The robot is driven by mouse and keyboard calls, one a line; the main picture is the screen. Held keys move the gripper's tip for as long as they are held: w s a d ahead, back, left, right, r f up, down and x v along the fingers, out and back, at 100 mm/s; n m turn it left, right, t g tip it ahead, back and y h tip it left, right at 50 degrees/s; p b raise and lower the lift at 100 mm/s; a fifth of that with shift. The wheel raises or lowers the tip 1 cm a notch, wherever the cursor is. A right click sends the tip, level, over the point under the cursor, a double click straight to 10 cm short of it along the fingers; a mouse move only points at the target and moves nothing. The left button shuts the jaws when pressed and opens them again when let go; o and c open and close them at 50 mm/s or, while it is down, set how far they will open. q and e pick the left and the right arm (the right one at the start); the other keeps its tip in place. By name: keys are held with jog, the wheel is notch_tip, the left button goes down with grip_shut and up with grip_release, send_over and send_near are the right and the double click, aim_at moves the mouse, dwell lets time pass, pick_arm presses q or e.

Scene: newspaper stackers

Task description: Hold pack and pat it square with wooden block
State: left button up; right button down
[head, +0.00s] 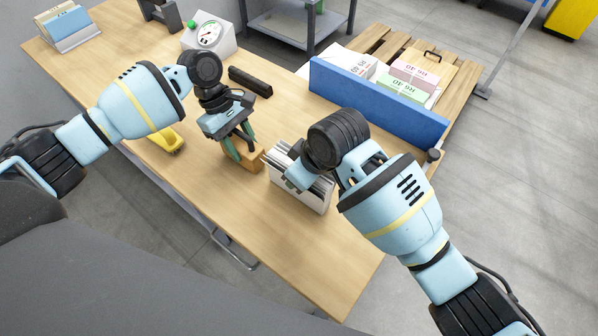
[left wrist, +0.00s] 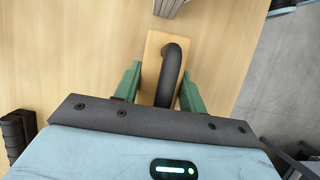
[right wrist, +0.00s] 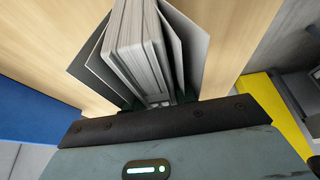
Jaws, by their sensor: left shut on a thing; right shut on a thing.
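The wooden block (head: 243,157) with a dark curved handle is on the table or just above it, left of the pack. My left gripper (head: 238,146) is shut on its handle; in the left wrist view the green fingers stand on both sides of the dark handle (left wrist: 172,75). The pack (head: 303,186) is a stack of white and grey sheets standing on edge on the table. My right gripper (head: 298,178) is shut on it from above. In the right wrist view the pack's outer sheets (right wrist: 98,65) splay outward and the fingertips are mostly hidden.
A blue barrier (head: 375,100) runs along the table's far right edge, with a pallet of bundles (head: 415,76) behind it. A dial scale (head: 209,38), a black bar (head: 250,81) and a yellow item (head: 170,141) lie leftward. The near right table is clear.

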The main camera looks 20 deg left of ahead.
aim_at(242, 134)
pick_arm(q)
jog(key=shift+r, duration=3.5)
pick_arm(e)
jog(key=c, duration=1)
grip_release()
jog(key=shift+c, duration=0.2)
jog(key=shift+r, duration=0.15)
jog(key=v, duration=1.1)
jog(key=shift+s+d+r, duration=0.1)
jog(key=shift+d+r, duration=0.1)
jog(key=shift+r, duration=0.15)
